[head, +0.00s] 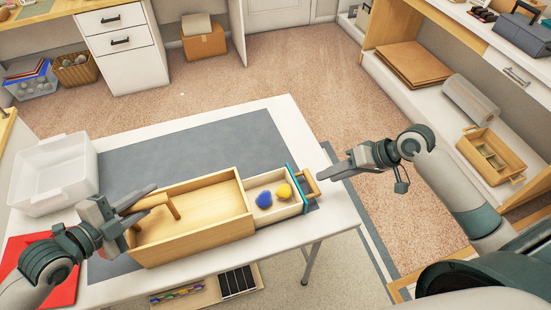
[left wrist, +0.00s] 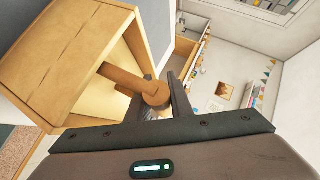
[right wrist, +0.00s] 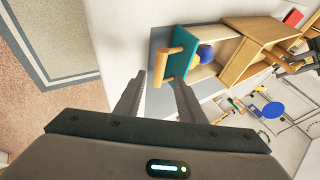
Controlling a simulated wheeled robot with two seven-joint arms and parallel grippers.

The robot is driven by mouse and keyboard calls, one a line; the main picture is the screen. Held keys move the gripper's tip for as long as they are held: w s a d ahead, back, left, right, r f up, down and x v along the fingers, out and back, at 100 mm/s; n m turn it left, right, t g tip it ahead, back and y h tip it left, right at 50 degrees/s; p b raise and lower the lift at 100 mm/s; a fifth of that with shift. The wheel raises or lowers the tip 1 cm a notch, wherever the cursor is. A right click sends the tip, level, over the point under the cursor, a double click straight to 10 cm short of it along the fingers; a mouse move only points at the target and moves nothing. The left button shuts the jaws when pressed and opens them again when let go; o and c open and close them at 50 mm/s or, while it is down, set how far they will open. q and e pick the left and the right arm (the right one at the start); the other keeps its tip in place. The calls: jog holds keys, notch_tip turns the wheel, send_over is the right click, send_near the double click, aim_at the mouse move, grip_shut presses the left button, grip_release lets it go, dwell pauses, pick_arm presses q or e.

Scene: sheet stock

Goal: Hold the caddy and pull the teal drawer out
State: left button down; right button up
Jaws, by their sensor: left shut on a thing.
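The caddy (head: 190,243) is a light wooden open box on the table, with a round wooden handle bar (left wrist: 125,78) across it. My left gripper (head: 153,199) is shut on that bar. The drawer sticks out of the caddy's right end; its teal front (head: 295,186) carries a wooden pull (head: 311,183). A blue lump (head: 264,200) and a yellow lump (head: 284,192) lie in the drawer. My right gripper (head: 325,168) is open and empty, just right of the pull. In the right wrist view the pull (right wrist: 168,62) shows beyond the fingertips.
The caddy stands on a grey mat (head: 215,140) on the white table. A clear bin (head: 50,180) stands at the table's left, with a red sheet (head: 60,290) in front. The table's right edge is close to the drawer front. The mat behind the caddy is free.

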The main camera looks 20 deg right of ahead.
aim_at(127, 214)
pick_arm(q)
jog(key=shift+s+f, duration=0.25)
jog(key=shift+f, duration=0.3)
pick_arm(e)
jog(key=v, duration=0.6)
jog(key=shift+s+d+r, duration=0.2)
jog(key=shift+r, duration=0.05)
pick_arm(q)
jog(key=c, duration=1.5)
grip_release()
jog(key=shift+w+r, duration=0.15)
jog(key=shift+w, duration=0.05)
pick_arm(e)
jog(key=shift+w, duration=0.15)
pick_arm(q)
jog(key=shift+r, duration=0.15)
jog(key=shift+a, duration=0.1)
jog(key=shift+s+a+r, duration=0.25)
jog(key=shift+s+a, duration=0.05)
jog(key=shift+a, duration=0.05)
jog(key=v, duration=0.8)
jog(key=shift+s+a, duration=0.2)
jog(key=shift+a, duration=0.05)
jog(key=shift+v, duration=1.1)
